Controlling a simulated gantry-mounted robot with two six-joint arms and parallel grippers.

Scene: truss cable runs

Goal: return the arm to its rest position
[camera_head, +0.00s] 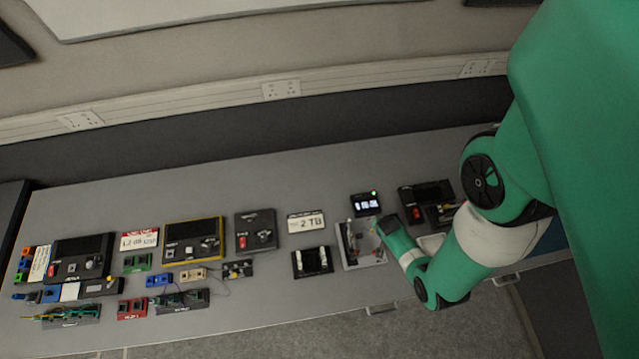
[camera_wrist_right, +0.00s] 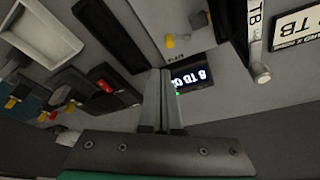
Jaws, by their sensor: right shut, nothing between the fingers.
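My right arm (camera_head: 490,235), green and white, comes in from the right in the head view and reaches over the right part of the bench. Its gripper (camera_head: 380,226) is beside the grey fixture plate (camera_head: 352,262), and its tips are small there. In the right wrist view the two grey fingers of my right gripper (camera_wrist_right: 159,72) lie together with nothing between them. They overlap a small black display with lit digits (camera_wrist_right: 198,72) in that view; the same display (camera_head: 366,203) stands behind the fixture in the head view. My left gripper is in neither view.
Black devices and small coloured blocks fill the left of the grey bench (camera_head: 240,310). A "2 TB" card (camera_head: 306,222) and a black holder (camera_head: 312,261) stand left of the fixture. A black open tray (camera_wrist_right: 110,35) and a white tray (camera_wrist_right: 40,35) show in the wrist view.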

